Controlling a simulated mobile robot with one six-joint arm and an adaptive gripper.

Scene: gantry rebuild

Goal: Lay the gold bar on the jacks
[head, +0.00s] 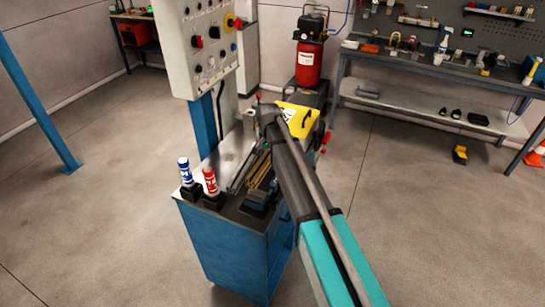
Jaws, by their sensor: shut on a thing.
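Several long, thin gold-coloured bars (259,169) lie side by side on top of the blue cart, just left of my arm. I cannot tell which one is the gold bar. Darker, grey bars (240,172) lie beside them on the left. A small blue block-like part (257,199) sits at the near end of the bars; I cannot tell whether it is a jack. My teal and grey arm reaches from the bottom right over the cart. My gripper's fingers do not show; the arm hides that spot.
A yellow case (300,116) and red compressor (309,63) are beyond. A workbench (425,75) stands at right. Floor on both sides is open.

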